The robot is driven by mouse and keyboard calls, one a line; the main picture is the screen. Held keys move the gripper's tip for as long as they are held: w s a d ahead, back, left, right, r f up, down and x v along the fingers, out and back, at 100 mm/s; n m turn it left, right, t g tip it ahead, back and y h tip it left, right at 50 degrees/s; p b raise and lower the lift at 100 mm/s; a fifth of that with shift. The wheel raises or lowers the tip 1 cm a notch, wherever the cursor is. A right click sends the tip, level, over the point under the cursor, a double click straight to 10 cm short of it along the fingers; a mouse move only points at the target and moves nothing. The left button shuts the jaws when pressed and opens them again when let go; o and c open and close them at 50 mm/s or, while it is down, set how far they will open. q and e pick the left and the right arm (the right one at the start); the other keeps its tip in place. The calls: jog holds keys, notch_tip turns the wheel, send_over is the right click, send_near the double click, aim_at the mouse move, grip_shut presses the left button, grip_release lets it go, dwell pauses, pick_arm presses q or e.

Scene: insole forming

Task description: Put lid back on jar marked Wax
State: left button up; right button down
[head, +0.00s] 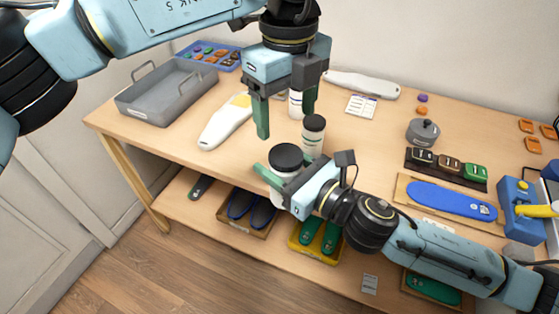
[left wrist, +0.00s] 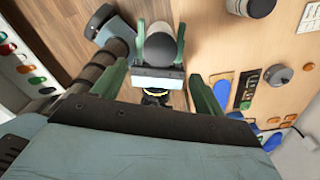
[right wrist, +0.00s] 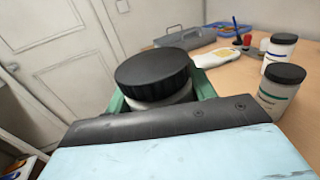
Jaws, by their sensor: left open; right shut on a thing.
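My right gripper (head: 281,178) is shut on a white jar (right wrist: 160,102) with a ribbed black lid (head: 287,157). The jar is held upright at the table's front edge, and the lid sits on its top in the right wrist view (right wrist: 153,72). I cannot read a label on this jar. My left gripper (head: 286,112) is open and empty, pointing down above and behind the held jar. Two more white jars with black lids stand on the table: a nearer one (head: 313,140) and a farther one (head: 296,103), partly hidden by my left gripper. Their label text is unreadable.
A grey tray (head: 150,110) and blue bin (head: 205,50) stand at the back left. A white scale-like tool (head: 222,125) lies left of the jars. A grey pot (head: 423,132), a dark block rack (head: 412,167) and a blue insole (head: 450,201) are on the right. The lower shelf (head: 180,203) holds insoles in trays.

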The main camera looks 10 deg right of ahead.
aim_at(286, 154)
pick_arm(q)
jog(key=shift+r+n, duration=0.15)
jog(key=shift+n, duration=0.25)
jog(key=shift+f, duration=4.05)
jog(key=shift+c, duration=0.3)
jog(key=c, duration=0.9)
jog(key=m, duration=0.5)
jog(key=shift+m, duration=0.3)
jog(key=m, duration=0.4)
